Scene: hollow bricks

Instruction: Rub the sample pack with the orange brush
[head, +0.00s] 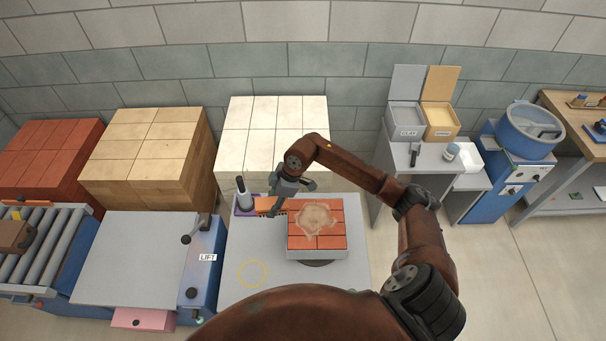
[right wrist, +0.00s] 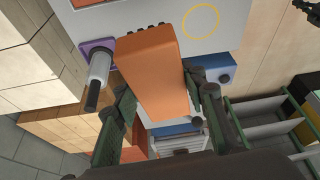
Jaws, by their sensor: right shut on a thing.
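The sample pack (head: 333,243) is a block of orange-red bricks with a beige dusty patch on top. It sits on a dark round base on the light grey table. My right gripper (head: 275,202) is shut on the orange brush (head: 265,205), just left of the pack's far left corner. In the right wrist view the brush (right wrist: 150,70) lies between the two fingers (right wrist: 157,92), dark bristle tufts at its far end. I cannot tell whether the brush touches the table. My left gripper is not in view.
A purple holder (head: 243,211) with an upright grey-handled tool stands left of the brush. A yellow ring (head: 252,274) marks bare table at front left. Pale blocks (head: 272,130) are stacked behind. The lift table (head: 140,255) is left; a grey side table (head: 430,165) is right.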

